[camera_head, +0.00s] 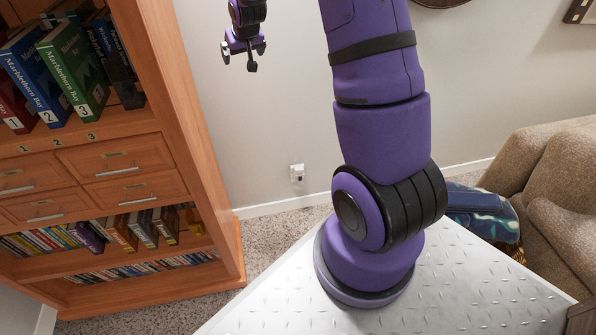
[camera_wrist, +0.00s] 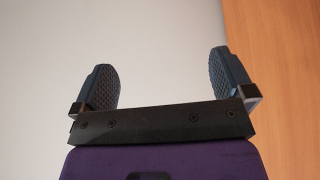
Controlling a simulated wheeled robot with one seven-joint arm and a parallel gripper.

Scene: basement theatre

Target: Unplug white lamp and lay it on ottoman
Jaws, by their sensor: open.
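A small white fixture (camera_head: 297,174) sits low on the grey wall, right of the bookcase; it is too small to tell whether it is the white lamp or only an outlet. My gripper (camera_head: 243,50) hangs at the top of the head view, well above that fixture and to its left. In the wrist view my gripper (camera_wrist: 167,78) has its two dark ridged fingers wide apart with nothing between them. Plain wall and orange wood show behind them. I cannot identify an ottoman in either view.
A wooden bookcase (camera_head: 200,130) with books and drawers stands at the left. A brown armchair (camera_head: 550,180) is at the right, with a blue patterned cloth or cushion (camera_head: 478,208) beside it. Speckled carpet (camera_head: 270,240) lies open below the white fixture.

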